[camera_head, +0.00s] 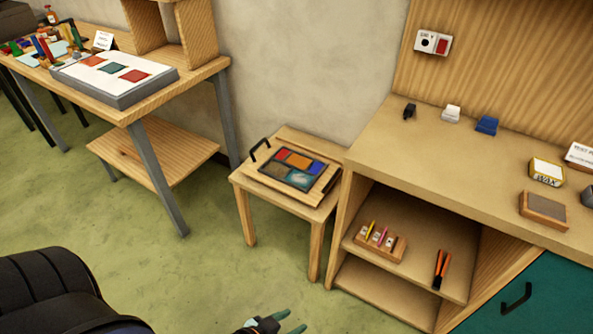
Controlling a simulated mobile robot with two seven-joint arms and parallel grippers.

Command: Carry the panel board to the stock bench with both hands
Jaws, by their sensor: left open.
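The panel board (257,173) is a light wooden board lying flat on a small wooden side table (248,186). A dark-framed panel of red, orange, blue and grey-green pieces (292,168) lies on it. One black handle (260,148) stands up at the board's left end; a dark part shows at its right end. My left gripper (289,322) is at the bottom edge, partly cut off, open and apart from the board. My right gripper is not in view. No label shows which bench is the stock bench.
A wooden bench with grey legs (157,178) stands at left, carrying a grey slab (120,99) with coloured squares and several coloured pieces. A wooden counter (440,150) at right holds small blocks and a wax tin (546,172). Green floor (200,265) before the side table is clear.

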